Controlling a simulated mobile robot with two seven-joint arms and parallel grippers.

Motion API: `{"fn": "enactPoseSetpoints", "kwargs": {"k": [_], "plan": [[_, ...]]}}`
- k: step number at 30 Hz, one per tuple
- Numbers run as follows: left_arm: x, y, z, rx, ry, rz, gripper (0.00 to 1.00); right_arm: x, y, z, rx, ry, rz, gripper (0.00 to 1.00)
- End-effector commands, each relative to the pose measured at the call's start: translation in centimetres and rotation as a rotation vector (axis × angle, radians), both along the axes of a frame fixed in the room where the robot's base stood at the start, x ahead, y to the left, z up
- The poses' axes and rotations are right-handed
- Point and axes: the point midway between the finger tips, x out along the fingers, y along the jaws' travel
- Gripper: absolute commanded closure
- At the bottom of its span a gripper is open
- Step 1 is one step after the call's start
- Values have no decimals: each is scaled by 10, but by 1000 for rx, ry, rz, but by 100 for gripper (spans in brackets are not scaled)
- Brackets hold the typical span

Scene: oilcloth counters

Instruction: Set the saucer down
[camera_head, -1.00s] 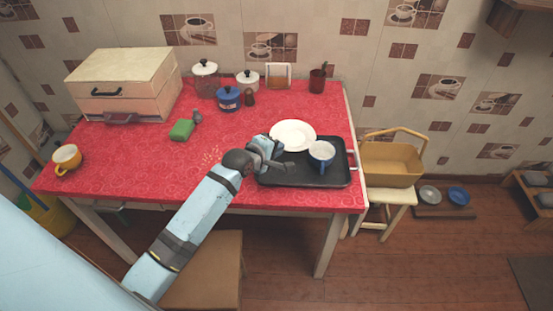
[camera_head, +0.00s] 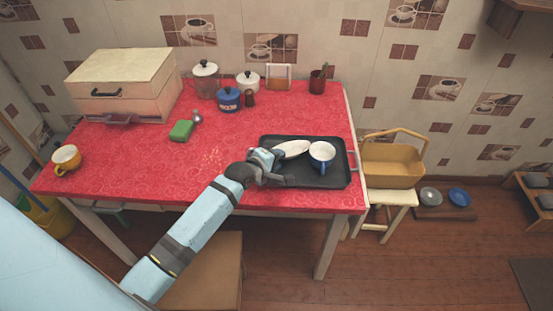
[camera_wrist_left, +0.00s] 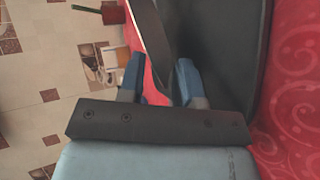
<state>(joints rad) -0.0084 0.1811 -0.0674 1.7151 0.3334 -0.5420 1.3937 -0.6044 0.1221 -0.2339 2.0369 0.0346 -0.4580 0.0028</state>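The white saucer (camera_head: 292,148) is tilted, showing as a narrow oval over the back middle of the black tray (camera_head: 322,178). My left gripper (camera_head: 274,155) is at the saucer's left rim and appears shut on it. In the left wrist view the gripper's two blue fingertips (camera_wrist_left: 160,82) stand a little apart, with a thin rim edge running between them. I cannot tell whether the saucer touches the tray. My right gripper is not in view.
A yellow cup (camera_head: 66,160), green sponge (camera_head: 181,131), lidded pots and a wooden box (camera_head: 125,85) stand on the red table.

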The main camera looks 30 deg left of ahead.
Motion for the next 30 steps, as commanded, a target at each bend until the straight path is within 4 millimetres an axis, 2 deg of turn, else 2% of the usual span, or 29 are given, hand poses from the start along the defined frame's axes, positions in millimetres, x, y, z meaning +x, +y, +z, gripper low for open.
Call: {"fn": "enactPoseSetpoints", "kwargs": {"k": [6,8,21,25,30], "plan": [[0,0,5,1,-2,-1,69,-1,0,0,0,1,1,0],[-7,1,6,0,-1,0,69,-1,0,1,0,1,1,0],[-86,15,42,0,0,0,69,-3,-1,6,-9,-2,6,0],[-100,18,48,1,0,1,69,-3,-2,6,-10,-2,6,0],[-108,19,52,1,0,0,69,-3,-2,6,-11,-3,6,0]]}}
